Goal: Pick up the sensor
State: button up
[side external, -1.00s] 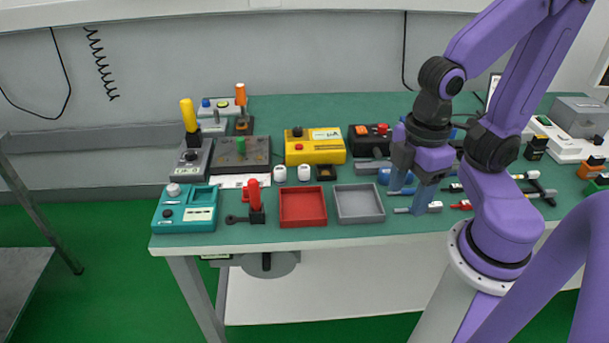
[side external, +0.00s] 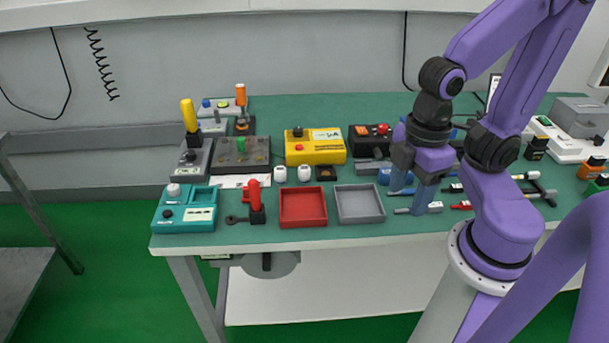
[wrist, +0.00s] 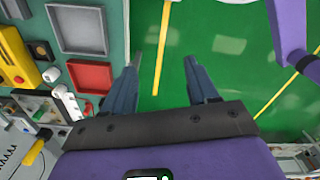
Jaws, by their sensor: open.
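I cannot tell for certain which item is the sensor. My gripper (side external: 407,199) is open, pointing down over the front of the bench, to the right of the grey tray. Its fingers overlap blue and grey items behind them, so contact is unclear. In the wrist view my gripper (wrist: 160,63) has its fingers apart with nothing between them.
A red tray (side external: 303,222) and a grey tray (side external: 338,213) lie at the bench front. A yellow box (side external: 315,156), a teal device (side external: 168,222) and a red-handled lever (side external: 254,195) stand left. Several thin tools and my arm crowd the right. Green floor (wrist: 225,60) lies beyond the edge.

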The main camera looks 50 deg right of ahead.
aim_at(303, 172)
jog(key=c, duration=0.3)
jog(key=w+a+f+n+t+h, duration=0.1)
jog(key=w+f+n+t+h, duration=0.1)
jog(key=w, duration=0.5)
jog(key=w+a+f+n+t+h, duration=0.2)
jog(key=w+f+n+h, duration=0.3)
jog(key=w, duration=0.3)
jog(key=w+a+f+n+t+h, duration=0.1)
jog(key=w+f+n+t+h, duration=0.1)
jog(key=w, duration=0.5)
jog(key=shift+w+a+f+n+h, duration=0.1)
jog(key=shift+a+f+n+h, duration=0.1)
jog(key=shift+f+n+h, duration=0.4)
jog(key=shift+w+a+f+n+h, duration=0.1)
jog(key=shift+a+f+n+h, duration=0.15)
jog(key=shift+h, duration=0.55)
jog(key=shift+n+t, duration=0.3)
jog(key=shift+n, duration=0.05)
jog(key=x, duration=1.8)
jog(key=shift+w+a+f, duration=0.15)
jog(key=shift+w+a, duration=0.15)
jog(key=shift+a, duration=0.05)
